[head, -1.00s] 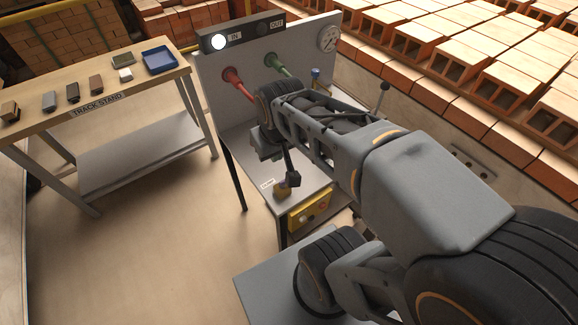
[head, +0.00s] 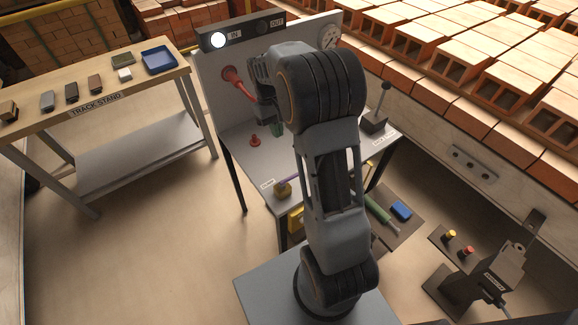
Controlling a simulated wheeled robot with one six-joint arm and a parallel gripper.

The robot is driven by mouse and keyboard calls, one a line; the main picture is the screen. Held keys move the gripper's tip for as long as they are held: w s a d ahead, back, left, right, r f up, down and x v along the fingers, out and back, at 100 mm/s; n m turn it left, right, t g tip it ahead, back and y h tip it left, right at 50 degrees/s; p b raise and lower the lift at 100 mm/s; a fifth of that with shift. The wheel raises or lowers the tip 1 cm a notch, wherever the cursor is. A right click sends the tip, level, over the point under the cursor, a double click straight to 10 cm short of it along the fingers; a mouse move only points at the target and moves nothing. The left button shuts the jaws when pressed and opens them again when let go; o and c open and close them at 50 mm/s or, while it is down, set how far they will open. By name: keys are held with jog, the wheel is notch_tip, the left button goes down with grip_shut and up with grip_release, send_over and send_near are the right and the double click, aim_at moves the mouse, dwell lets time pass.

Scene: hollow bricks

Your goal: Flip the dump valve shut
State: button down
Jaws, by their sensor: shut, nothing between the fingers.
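The lever appears to lie low and slant toward the right. A small white label beside it is too small to read, so I cannot tell for certain that this is the dump valve. My gripper (head: 262,112) is shut and empty. It is above the bench near the upright panel, beside the red handle (head: 236,82), and clear of the yellow fitting. My arm hides part of the panel and the bench middle.
The panel's left lamp (head: 218,40), by IN, is lit; OUT is dark. A red knob (head: 255,141) and a green part (head: 277,130) show below my gripper. A black lever (head: 381,103) stands at the bench's right.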

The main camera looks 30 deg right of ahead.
aim_at(289, 180)
jog(key=x, duration=1)
jog(key=s, duration=0.1)
jog(key=s+p, duration=0.1)
jog(key=s, duration=0.1)
jog(key=shift+d+f, duration=0.1)
jog(key=shift+f, duration=0.1)
jog(key=shift+s+f, duration=0.15)
jog(key=shift+s, duration=0.35)
